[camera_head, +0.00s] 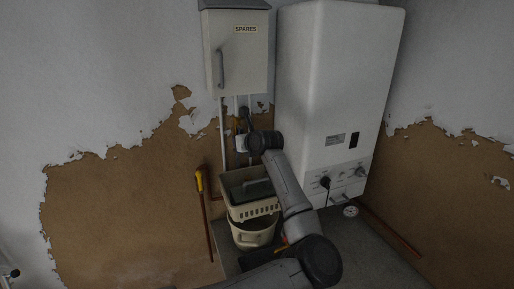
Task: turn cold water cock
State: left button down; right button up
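One of my arms, which I take as the left, rises from the bottom edge, bends near the boiler, and reaches up and left to the wall pipes. Its dark wrist covers part of the pipes, and its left gripper (244,115) seems to be by them below the cabinet; its fingers are too small and dark to read. My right gripper is not in view.
A "SPARES" cabinet (238,65) is above. A crate (235,203) rests on a round tub (243,234). A yellow-topped red rod (204,205) stands left; bare wall lies beyond.

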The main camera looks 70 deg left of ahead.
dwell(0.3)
pick_arm(q)
jog(key=c, duration=1.1)
grip_release()
jog(key=shift+d, duration=0.1)
jog(key=b+v, duration=0.2)
jog(key=v, duration=1.1)
jog(key=shift+d+r, duration=0.2)
jog(key=shift+d, duration=0.15)
